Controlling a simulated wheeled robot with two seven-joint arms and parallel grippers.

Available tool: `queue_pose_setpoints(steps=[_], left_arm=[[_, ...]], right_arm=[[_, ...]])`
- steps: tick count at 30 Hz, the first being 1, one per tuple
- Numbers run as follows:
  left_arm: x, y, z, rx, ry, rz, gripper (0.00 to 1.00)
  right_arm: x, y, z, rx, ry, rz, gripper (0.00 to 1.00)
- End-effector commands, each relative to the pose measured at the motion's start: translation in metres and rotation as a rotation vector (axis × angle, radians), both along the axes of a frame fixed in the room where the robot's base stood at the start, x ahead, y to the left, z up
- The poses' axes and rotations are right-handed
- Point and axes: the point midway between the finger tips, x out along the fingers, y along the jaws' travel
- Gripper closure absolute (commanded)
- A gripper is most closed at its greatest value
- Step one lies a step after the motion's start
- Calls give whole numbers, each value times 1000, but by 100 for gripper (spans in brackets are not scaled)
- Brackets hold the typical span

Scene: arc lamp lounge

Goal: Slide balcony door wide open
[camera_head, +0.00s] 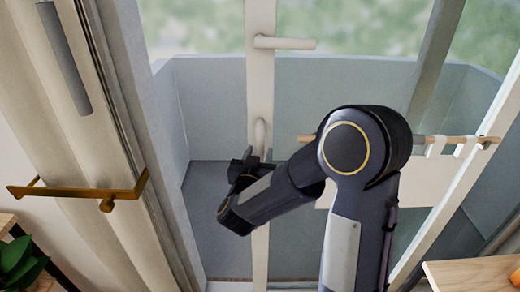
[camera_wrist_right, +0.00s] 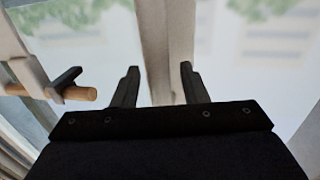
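The balcony door's pale upright stile (camera_head: 259,85) stands in the middle of the head view, with tinted glass to its right. A horizontal lever handle (camera_head: 285,43) is high on it, and a small upright pull (camera_head: 260,132) sits lower. To the left of the stile, the balcony floor shows through an apparent gap. My right gripper (camera_head: 253,158) is at the stile, just below the pull. In the right wrist view, its two fingers (camera_wrist_right: 158,84) are apart, with the stile (camera_wrist_right: 166,45) beyond and between them. Contact cannot be told. My left gripper is out of view.
A beige curtain (camera_head: 70,120) with a brass tieback (camera_head: 80,191) hangs at left. A wooden rod (camera_head: 455,140) with pale brackets crosses the right side. A wooden top (camera_head: 470,274) stands at lower right, and a plant (camera_head: 18,262) at lower left.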

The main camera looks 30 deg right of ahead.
Motion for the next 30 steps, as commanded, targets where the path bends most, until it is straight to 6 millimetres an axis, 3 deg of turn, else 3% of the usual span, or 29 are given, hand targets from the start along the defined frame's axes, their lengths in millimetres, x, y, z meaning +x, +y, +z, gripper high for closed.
queue_pose_setpoints(steps=[13,22,30], left_arm=[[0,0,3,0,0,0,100],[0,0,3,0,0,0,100],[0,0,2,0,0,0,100]], right_arm=[[11,-11,0,-1,-1,0,60],[11,-10,0,0,-1,1,100],[10,-11,0,0,-1,0,100]])
